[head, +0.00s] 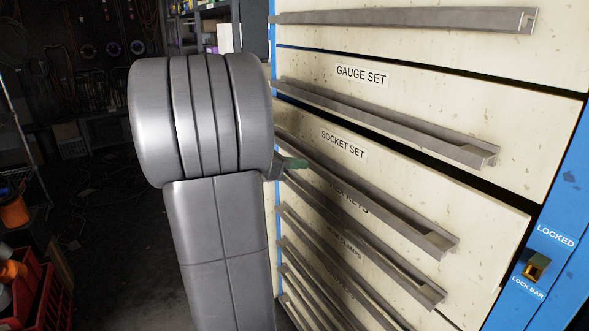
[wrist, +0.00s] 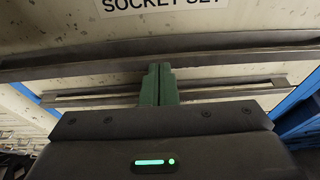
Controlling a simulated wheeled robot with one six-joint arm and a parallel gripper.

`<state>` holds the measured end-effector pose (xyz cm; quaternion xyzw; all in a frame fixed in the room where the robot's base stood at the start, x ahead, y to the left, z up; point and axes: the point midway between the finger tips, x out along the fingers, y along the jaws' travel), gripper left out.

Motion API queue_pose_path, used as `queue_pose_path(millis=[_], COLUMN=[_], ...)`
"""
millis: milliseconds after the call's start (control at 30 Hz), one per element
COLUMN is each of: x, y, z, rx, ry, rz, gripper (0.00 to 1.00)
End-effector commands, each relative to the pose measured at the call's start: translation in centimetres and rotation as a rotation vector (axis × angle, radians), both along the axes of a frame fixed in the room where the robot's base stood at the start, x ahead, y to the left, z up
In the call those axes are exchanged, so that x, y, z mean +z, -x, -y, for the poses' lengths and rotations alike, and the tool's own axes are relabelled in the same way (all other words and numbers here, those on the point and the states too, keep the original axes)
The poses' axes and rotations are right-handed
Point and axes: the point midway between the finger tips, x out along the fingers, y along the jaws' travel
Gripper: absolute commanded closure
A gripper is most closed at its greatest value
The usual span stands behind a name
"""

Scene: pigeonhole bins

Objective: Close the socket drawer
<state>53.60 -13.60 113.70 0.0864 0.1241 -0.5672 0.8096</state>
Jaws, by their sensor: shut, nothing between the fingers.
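The socket drawer (head: 475,232) is the cream front marked SOCKET SET, with a long grey handle (head: 410,217) across it. Its right edge stands a little out from the drawer above, so it looks slightly open. The wrist view shows its label at the top and its handle (wrist: 75,63) running across the picture. My gripper (head: 294,163) has green fingers, shut together and empty, near the left part of this handle. In the wrist view the fingertips (wrist: 157,70) overlap the handle's lower edge; I cannot tell whether they touch it.
The GAUGE SET drawer (head: 440,105) is above, and several labelled drawers with similar handles are below. A blue cabinet frame with a brass lock bar (head: 536,264), marked LOCKED, is at the right. Red crates (head: 45,290) stand at the left; the floor between looks clear.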

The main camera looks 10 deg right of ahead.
Motion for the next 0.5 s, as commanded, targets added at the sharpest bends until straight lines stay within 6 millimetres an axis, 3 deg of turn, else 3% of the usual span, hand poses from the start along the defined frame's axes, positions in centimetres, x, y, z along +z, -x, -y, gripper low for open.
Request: queue_pose_path(millis=[500], x=[-2.2], y=[-2.4], z=[6.9], rx=[-0.004], ry=[0.0], rz=[-0.002], gripper=[1.0])
